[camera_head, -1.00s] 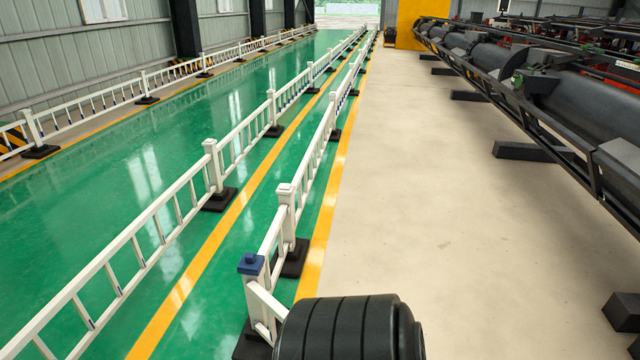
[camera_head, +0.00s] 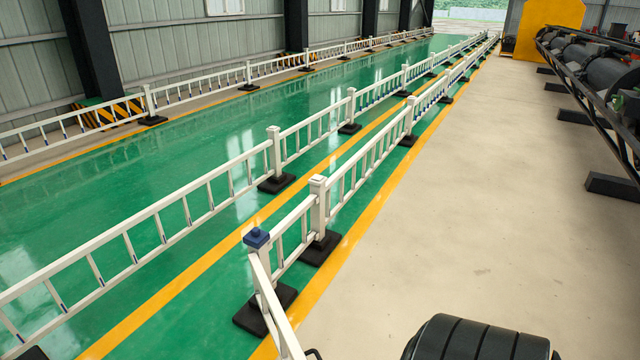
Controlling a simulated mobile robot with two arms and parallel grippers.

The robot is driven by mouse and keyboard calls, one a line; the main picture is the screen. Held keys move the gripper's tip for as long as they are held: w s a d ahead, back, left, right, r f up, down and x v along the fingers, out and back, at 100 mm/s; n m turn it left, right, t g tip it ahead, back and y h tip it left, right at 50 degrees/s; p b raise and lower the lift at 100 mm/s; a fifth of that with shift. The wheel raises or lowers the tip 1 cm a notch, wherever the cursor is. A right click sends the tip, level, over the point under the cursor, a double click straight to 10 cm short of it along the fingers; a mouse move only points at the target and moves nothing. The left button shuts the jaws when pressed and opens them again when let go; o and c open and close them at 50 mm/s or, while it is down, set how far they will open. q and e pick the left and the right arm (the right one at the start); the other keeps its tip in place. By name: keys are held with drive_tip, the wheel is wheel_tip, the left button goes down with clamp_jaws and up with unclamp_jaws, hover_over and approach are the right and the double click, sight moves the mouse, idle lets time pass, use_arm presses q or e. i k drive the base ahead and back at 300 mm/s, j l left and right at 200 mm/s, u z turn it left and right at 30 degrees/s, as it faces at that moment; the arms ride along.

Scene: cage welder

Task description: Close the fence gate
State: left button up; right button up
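A white railing fence (camera_head: 365,165) runs away from me beside the green floor. It has a post with a blue cap (camera_head: 257,238) on a black base, near the bottom centre. From this post a white rail (camera_head: 277,315), apparently the fence gate, slants toward me and leaves the bottom edge. It stands at an angle to the fence line, so it looks swung open. Its far end is cut off. A small dark curved piece shows beside it at the bottom edge; I cannot tell what it is. Neither of my grippers is in view.
A second white fence (camera_head: 160,215) runs parallel on the left, across a yellow line. The pale concrete floor (camera_head: 450,210) at the right is clear. Dark machinery (camera_head: 610,95) stands along the right edge. A black ribbed cylindrical shape (camera_head: 475,342) shows at the bottom right.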

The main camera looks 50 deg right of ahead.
sight(285, 339)
drive_tip(key=k+l, duration=0.1)
drive_tip(key=l, duration=0.25)
drive_tip(key=k+l+z, duration=0.1)
drive_tip(key=l, duration=0.2)
drive_tip(key=k+l, duration=0.15)
drive_tip(key=l, duration=0.2)
drive_tip(key=k+l+z, duration=0.1)
drive_tip(key=l, duration=0.25)
drive_tip(key=i+l, duration=0.2)
drive_tip(key=l, duration=0.15)
drive_tip(key=i+l, duration=0.25)
drive_tip(key=l, duration=0.15)
drive_tip(key=i+l+z, duration=0.1)
drive_tip(key=l, duration=0.25)
drive_tip(key=i, duration=0.1)
